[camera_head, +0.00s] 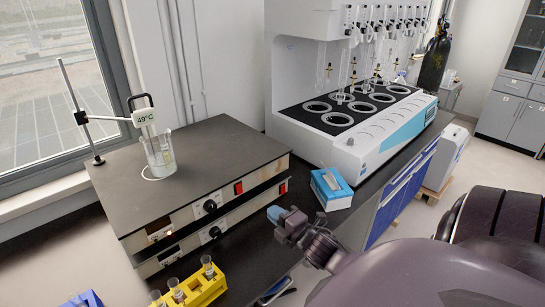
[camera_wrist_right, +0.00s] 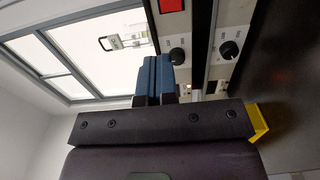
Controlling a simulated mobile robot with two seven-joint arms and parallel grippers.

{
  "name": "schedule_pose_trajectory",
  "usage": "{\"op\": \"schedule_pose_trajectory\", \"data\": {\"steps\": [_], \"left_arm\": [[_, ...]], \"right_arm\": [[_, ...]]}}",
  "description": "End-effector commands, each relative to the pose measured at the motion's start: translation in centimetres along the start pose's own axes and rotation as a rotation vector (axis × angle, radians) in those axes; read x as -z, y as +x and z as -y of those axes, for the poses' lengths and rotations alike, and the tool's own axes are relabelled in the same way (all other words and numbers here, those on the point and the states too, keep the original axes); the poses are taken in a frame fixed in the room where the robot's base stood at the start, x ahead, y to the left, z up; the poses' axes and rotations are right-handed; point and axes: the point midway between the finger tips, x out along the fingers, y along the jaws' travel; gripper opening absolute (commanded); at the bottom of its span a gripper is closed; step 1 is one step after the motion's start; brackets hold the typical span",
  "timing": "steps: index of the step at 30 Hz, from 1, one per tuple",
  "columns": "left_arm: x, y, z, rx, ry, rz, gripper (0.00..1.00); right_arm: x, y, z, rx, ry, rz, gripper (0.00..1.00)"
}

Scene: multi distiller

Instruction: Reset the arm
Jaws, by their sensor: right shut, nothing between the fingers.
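My right gripper (camera_head: 275,214) is in front of the hot plate, over the dark bench, with its arm coming in from the lower right. Its blue fingertips are together and nothing is between them; they also show in the right wrist view (camera_wrist_right: 154,78). The hot plate (camera_head: 196,158) is a flat dark slab with knobs and red switches on its front. A glass beaker (camera_head: 160,158) stands on it, with a thermometer probe reading 49°C (camera_head: 144,117) above. My left gripper is not in view.
A white multi distiller (camera_head: 335,135) with several round wells stands at the back. A blue and white box (camera_head: 330,188) sits on the bench right of my gripper. A yellow rack (camera_head: 205,287) with tubes stands at the front left. A blue item (camera_head: 84,300) is at the bottom edge.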

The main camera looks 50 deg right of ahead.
Motion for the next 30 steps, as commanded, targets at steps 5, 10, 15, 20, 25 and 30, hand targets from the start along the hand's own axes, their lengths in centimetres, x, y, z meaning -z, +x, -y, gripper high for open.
{"op": "schedule_pose_trajectory", "data": {"steps": [5, 10, 15, 20, 25, 30], "left_arm": [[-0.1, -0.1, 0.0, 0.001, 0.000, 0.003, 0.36], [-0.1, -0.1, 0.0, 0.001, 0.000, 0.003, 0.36], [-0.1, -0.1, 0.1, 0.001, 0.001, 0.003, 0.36], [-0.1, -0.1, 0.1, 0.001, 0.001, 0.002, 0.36], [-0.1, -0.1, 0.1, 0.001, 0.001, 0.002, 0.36], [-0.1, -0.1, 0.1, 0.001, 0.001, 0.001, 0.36]], "right_arm": [[0.0, 0.0, 0.0, 0.000, 0.000, 0.000, 0.00], [0.0, 0.0, 0.0, 0.000, 0.000, 0.000, 0.00], [0.0, 0.0, 0.0, 0.000, 0.010, 0.000, 0.00], [-0.3, 0.0, 0.4, 0.024, 0.143, 0.018, 0.00], [0.8, -0.2, 1.8, 0.099, 0.484, 0.067, 0.00], [4.9, -2.7, 5.6, 0.235, 0.905, 0.149, 0.00]]}}
